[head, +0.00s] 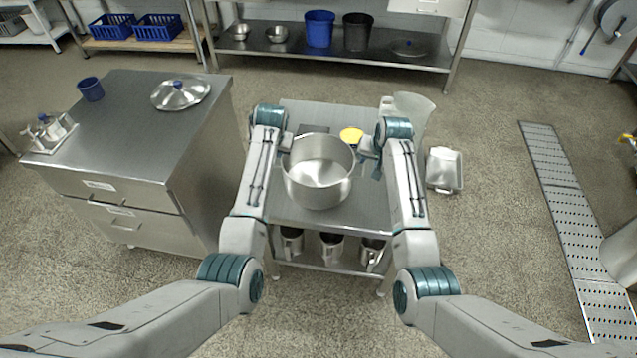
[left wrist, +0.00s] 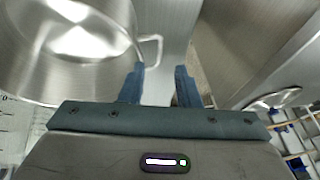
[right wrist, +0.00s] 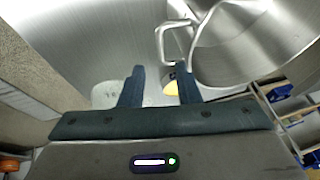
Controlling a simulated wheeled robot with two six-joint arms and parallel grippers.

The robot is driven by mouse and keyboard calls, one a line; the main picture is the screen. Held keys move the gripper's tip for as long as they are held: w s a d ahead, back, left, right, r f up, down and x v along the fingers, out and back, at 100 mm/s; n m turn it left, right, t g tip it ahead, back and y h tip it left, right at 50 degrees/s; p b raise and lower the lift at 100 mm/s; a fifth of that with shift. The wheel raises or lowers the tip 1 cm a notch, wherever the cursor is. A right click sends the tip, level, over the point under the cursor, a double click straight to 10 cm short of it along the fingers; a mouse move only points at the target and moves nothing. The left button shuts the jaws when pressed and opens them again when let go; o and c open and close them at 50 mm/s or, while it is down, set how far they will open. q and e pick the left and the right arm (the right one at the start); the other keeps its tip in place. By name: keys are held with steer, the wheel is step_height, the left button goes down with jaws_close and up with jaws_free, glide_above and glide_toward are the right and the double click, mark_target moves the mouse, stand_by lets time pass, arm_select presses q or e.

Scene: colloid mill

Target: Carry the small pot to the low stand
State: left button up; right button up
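The small pot (head: 319,172) is a steel, open-topped pot standing upright on a small steel table (head: 285,213). My left gripper (head: 284,143) is at its left side. In the left wrist view that gripper (left wrist: 157,80) is open, with the pot (left wrist: 60,85) at left and a pot handle (left wrist: 158,42) just beyond the fingertips. My right gripper (head: 370,158) is at the pot's right side. In the right wrist view it (right wrist: 160,80) is open and empty, with the other handle (right wrist: 160,42) just beyond the fingertips. I cannot tell which surface is the low stand.
A yellow round item (head: 351,135) lies behind the pot, and a pale jug (head: 413,108) stands at the table's back right. Several metal jugs (head: 331,247) sit on the shelf below. A steel cabinet (head: 130,130) stands left. A white container (head: 444,169) is on the right.

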steer(key=shift+v, duration=1.25)
steer(key=shift+f, duration=0.1)
